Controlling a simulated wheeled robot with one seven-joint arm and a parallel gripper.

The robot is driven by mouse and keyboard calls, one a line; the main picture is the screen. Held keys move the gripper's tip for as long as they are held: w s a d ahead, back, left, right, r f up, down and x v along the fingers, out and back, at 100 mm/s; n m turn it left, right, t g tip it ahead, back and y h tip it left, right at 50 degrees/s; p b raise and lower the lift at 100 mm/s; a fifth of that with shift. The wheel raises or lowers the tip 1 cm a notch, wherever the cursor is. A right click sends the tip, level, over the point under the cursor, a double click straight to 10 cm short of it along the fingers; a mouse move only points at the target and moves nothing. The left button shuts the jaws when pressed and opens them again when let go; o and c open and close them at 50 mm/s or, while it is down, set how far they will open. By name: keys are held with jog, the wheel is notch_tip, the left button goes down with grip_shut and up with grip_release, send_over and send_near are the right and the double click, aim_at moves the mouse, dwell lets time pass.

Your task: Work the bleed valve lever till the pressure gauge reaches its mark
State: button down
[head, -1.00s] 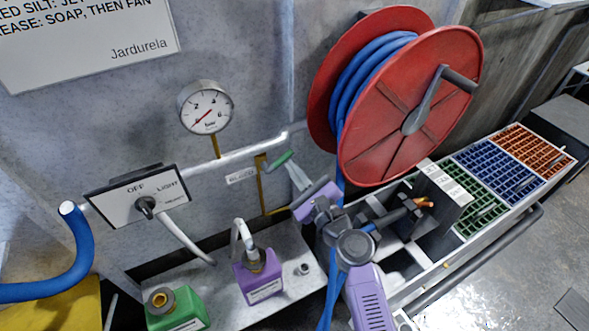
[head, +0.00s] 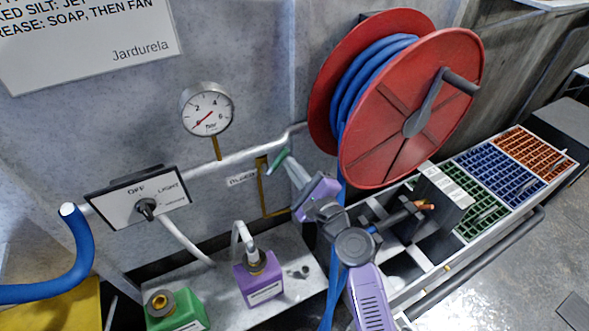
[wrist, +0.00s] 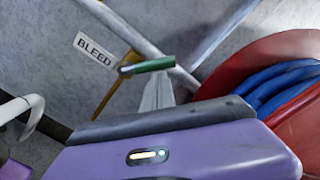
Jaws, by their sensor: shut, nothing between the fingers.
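The bleed valve lever (head: 280,160) has a green handle on the pipe, beside the BLEED label (head: 242,180). The round white pressure gauge (head: 207,109) is above the pipe, its red needle pointing toward the low, lower-left side; its mark is too small to make out. My gripper (head: 289,165) is shut and empty, its fingertips at the green handle. In the wrist view the handle (wrist: 150,66) lies across the tips of my grey fingers (wrist: 157,88). Whether they touch it I cannot tell.
A red hose reel (head: 410,110) with blue hose is right of the lever. A selector box (head: 138,202) is at left. A purple bottle (head: 258,279) and a green bottle (head: 176,310) stand on the lower shelf. Crates (head: 500,175) line the right.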

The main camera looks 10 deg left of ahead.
jog(key=shift+s+a+r+n, duration=0.15)
jog(key=shift+a+r+n, duration=0.15)
jog(key=shift+n, duration=0.6)
jog(key=shift+s+a+r+n, duration=0.25)
jog(key=shift+r+n, duration=0.1)
jog(key=shift+n, duration=0.55)
jog(key=shift+s+a+r+n, duration=0.1)
jog(key=shift+a+r+n, duration=0.2)
jog(key=shift+n, duration=0.6)
jog(key=shift+d, duration=0.1)
